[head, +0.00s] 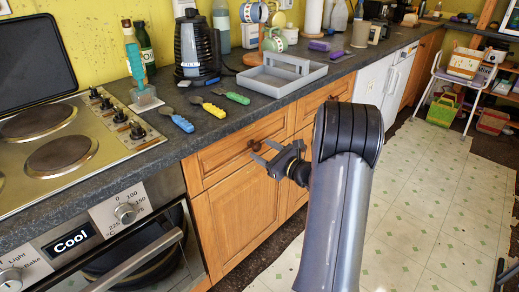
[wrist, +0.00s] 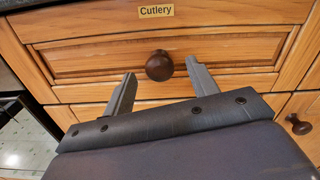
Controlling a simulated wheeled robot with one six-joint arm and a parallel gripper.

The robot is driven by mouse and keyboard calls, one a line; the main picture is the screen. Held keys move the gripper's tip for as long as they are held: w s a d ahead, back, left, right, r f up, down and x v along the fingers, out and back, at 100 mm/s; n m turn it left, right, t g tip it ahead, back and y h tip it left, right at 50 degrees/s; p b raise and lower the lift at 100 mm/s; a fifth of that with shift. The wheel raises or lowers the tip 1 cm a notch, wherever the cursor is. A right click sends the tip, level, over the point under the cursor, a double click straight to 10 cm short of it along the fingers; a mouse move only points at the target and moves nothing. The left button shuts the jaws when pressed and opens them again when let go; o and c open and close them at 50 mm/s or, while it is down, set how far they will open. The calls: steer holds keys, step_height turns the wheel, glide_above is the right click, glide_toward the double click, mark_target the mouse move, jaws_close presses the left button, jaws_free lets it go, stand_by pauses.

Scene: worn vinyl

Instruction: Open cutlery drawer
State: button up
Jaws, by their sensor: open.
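The cutlery drawer (wrist: 95,57) is a closed wooden front with a yellow "Cutlery" label (wrist: 156,12) at its top edge in the wrist view. Its round dark knob (wrist: 160,66) sits at the middle of the front. My gripper (wrist: 158,73) is open, with one finger on each side of the knob; I cannot tell whether they touch it. In the head view the drawer (head: 221,155) lies under the counter right of the oven, and my gripper (head: 261,157) is at its front, partly covering it.
A cooker (head: 70,150) with an oven handle stands to the left. The counter holds colored-handled utensils (head: 204,107), a grey tray (head: 282,76) and a kettle (head: 194,45). A lower knob (wrist: 299,125) shows at right in the wrist view.

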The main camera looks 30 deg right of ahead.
steer(key=shift+x, duration=1.3)
steer(key=shift+c, duration=0.6)
jaws_close()
